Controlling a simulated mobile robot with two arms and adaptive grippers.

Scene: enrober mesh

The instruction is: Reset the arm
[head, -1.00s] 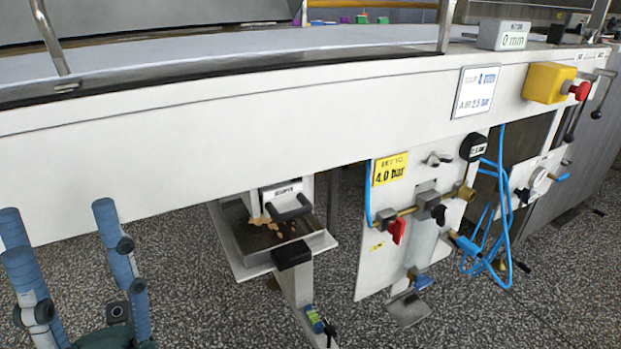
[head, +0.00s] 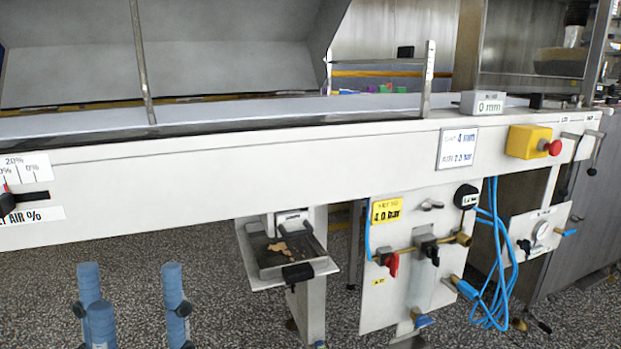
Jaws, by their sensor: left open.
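My left gripper (head: 133,288) shows at the bottom left of the head view. Its blue fingers point up and stand apart, with nothing between them. Its palm and arm are below the picture edge. It appears in front of the speckled floor, below the long white machine beam (head: 250,185). I see no contact with the machine. My right gripper is not in view.
A small tray (head: 275,262) with brown bits juts out under the beam. Right of it is a valve panel (head: 385,300) with a red handle and blue hoses (head: 497,255). A yellow box with a red button (head: 530,142) sits on the beam. Speckled floor (head: 150,262) lies clear behind the gripper.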

